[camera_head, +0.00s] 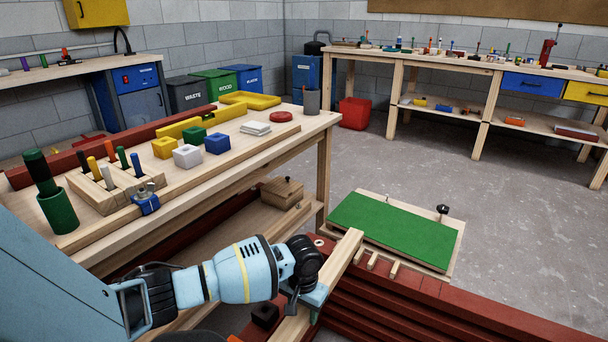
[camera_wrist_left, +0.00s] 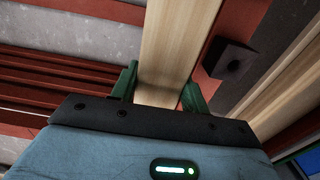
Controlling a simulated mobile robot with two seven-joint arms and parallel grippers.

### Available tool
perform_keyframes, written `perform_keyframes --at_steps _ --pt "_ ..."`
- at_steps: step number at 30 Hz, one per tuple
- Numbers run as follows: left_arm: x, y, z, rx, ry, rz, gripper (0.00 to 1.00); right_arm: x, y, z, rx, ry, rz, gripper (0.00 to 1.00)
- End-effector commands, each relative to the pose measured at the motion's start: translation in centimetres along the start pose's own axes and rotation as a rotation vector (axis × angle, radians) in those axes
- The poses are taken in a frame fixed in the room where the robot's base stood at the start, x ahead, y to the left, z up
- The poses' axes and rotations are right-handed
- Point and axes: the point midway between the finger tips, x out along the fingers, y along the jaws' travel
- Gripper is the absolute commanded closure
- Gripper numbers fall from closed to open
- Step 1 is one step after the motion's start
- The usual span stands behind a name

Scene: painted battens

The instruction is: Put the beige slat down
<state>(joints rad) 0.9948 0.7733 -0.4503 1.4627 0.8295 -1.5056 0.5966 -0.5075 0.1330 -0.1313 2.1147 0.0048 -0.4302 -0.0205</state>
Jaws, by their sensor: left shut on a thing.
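The beige slat (camera_head: 341,258) is a long pale wooden batten in the head view, slanting from the lower middle up to the right. My left gripper (camera_head: 308,300) is shut on it, over the dark red battens (camera_head: 400,306). In the left wrist view, the slat (camera_wrist_left: 176,45) runs up the picture between the two green fingers of my left gripper (camera_wrist_left: 162,98). Whether the slat touches anything beneath it I cannot tell. Its near end is partly hidden by my gripper. My right gripper is not in view.
A green-topped board (camera_head: 393,228) lies just beyond the slat. The wooden workbench (camera_head: 255,150) on the left carries colored blocks, pegs and a green cup (camera_head: 58,211). A small black block (camera_head: 265,314) is near my gripper. Grey floor (camera_head: 520,215) is clear at right.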

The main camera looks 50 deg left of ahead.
Motion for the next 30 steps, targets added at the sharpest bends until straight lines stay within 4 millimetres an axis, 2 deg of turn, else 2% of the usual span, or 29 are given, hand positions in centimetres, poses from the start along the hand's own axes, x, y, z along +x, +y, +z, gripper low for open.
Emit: perform_keyframes --at_steps 1,3,15,16,18,21,30 --pt "0.9 -0.01 -0.05 0.0 0.0 0.0 1.0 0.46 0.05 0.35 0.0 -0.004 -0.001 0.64" --pt "1.41 -0.01 -0.07 0.0 0.001 0.0 1.0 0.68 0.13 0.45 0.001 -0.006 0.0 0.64" --pt "1.56 0.01 -0.11 0.0 0.003 0.001 1.0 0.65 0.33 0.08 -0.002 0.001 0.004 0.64" --pt "1.68 -0.02 -0.02 0.0 0.001 0.0 0.52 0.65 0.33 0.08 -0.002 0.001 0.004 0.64" --pt "1.67 -0.02 -0.01 0.0 0.001 0.0 0.43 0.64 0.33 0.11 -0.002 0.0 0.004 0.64" --pt "1.68 -0.02 -0.01 0.0 0.0 0.0 0.33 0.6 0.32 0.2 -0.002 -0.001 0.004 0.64" --pt "1.51 -0.03 -0.03 0.0 0.001 0.0 0.33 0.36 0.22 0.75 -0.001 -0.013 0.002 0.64"
